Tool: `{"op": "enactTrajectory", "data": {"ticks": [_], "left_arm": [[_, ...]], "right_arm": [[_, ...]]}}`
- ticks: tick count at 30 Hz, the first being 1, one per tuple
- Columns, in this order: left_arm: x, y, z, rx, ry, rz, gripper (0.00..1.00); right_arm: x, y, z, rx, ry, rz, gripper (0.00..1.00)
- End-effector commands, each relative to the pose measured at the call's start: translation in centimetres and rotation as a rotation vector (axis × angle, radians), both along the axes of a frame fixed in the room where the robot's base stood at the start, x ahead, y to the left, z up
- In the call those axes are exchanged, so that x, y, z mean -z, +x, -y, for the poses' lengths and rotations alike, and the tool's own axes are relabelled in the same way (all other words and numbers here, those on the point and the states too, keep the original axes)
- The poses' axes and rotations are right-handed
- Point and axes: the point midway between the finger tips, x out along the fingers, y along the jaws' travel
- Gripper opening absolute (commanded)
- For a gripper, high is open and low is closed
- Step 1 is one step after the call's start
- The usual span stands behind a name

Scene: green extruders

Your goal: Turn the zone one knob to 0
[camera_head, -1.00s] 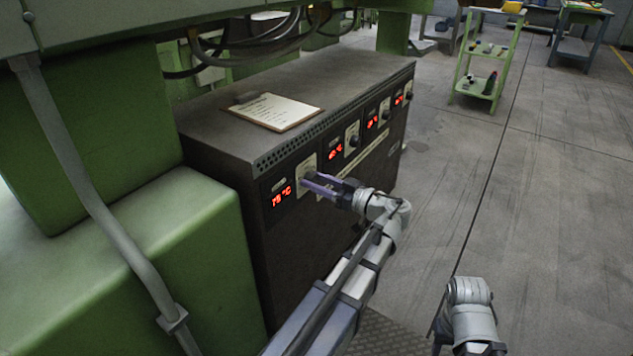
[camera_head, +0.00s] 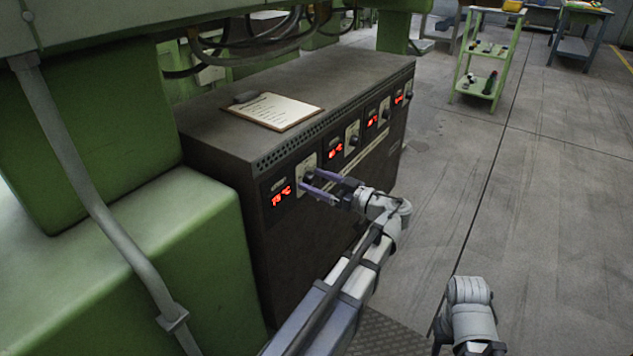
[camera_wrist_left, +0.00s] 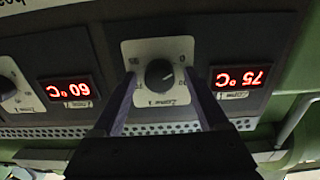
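The zone one knob (camera_wrist_left: 159,75) is a round black dial on a pale plate (camera_wrist_left: 143,48). The wrist view shows it upside down, with a 75 °C red display (camera_wrist_left: 240,77) beside it. In the head view the knob plate (camera_head: 300,186) is on the cabinet front, beside the nearest display (camera_head: 282,195). My left gripper (camera_head: 308,180) is open at the knob. In the wrist view its two purple fingers (camera_wrist_left: 160,82) are spread on either side of the knob, with visible gaps. My right arm shows at lower right, but its gripper is out of view.
Several more displays and knobs run along the dark cabinet (camera_head: 310,250), including a 60 °C display (camera_wrist_left: 69,88). A clipboard (camera_head: 272,111) lies on top. Green machinery (camera_head: 130,270) stands at left. Open floor lies right, with a green cart (camera_head: 490,60) farther back.

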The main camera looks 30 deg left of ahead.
Motion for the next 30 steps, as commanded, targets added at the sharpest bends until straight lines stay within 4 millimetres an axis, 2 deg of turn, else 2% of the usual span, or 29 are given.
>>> {"op": "enactTrajectory", "data": {"ticks": [8,21,30], "left_arm": [[0.0,0.0,0.4,0.002,0.001,-0.001,0.77],[0.0,-0.4,6.7,0.002,0.001,0.000,0.77],[0.0,-0.6,7.8,0.000,0.001,0.000,0.77]], "right_arm": [[0.0,0.0,0.0,0.000,0.000,0.000,0.50],[0.0,0.0,0.0,0.000,0.000,0.000,0.50],[0.0,0.0,0.0,0.000,0.000,0.000,0.50]]}}
